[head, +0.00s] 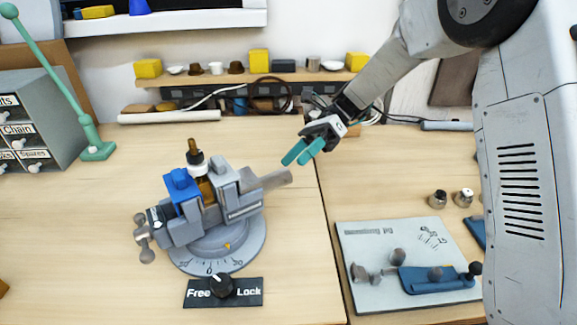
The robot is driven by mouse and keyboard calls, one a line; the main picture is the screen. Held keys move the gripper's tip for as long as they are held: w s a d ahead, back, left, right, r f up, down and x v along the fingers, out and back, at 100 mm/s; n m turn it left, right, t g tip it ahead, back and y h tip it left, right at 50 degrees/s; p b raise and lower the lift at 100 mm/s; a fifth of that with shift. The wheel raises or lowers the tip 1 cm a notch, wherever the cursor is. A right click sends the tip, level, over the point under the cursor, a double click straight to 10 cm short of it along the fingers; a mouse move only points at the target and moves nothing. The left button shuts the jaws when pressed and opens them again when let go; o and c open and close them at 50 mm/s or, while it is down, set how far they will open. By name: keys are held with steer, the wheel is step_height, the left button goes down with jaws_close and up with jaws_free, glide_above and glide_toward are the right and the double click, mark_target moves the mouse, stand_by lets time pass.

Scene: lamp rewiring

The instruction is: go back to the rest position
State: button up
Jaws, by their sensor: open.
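My gripper (300,153), with teal fingers, is open and empty. It hangs in the air behind and to the right of a grey vise, apart from everything on the bench. The vise (240,209) stands on a round swivel base (222,252) and has a blue block (181,190) at its left jaw. A brown and black upright piece (195,150) stands between the jaws. My arm reaches down to the gripper from the upper right.
A Free/Lock knob plate (247,293) lies before the vise. A grey mat (360,301) with a blue tool (425,281) is at right. Small metal parts (438,198) stand behind it. A green lamp arm (62,90) and drawers (30,110) are at left. A crowded shelf (215,80) runs behind.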

steer(key=shift+w+d+r, duration=0.1)
steer(key=shift+w+d, duration=0.1)
steer(key=shift+d, duration=0.05)
steer(key=f+n, duration=0.1)
steer(key=s+d+f+n, duration=0.1)
steer(key=f+n+h, duration=0.1)
steer(key=shift+s+d, duration=0.15)
steer(key=shift+s, duration=0.15)
steer(key=shift+s+d+f+n+t+h, duration=0.15)
steer(key=shift+s+d+n+t+h, duration=0.35)
steer(key=shift+s+d+n, duration=0.45)
steer(key=s+d+r+n+t+h, duration=0.2)
steer(key=s+d+r+n+t, duration=0.1)
steer(key=s+d, duration=0.3)
steer(key=s+d+r+n+t+h, duration=0.3)
steer(key=s+d+n+t, duration=0.1)
steer(key=s+d, duration=0.3)
steer(key=s+d+r+n+t+h, duration=0.2)
steer(key=s+d+r+n+t, duration=0.1)
steer(key=s+d, duration=0.4)
steer(key=s+n, duration=0.1)
steer(key=s, duration=0.2)
steer(key=shift+s+r+t+h, duration=0.3)
steer(key=shift+s+r+h, duration=0.05)
steer(key=shift+r+h, duration=0.05)
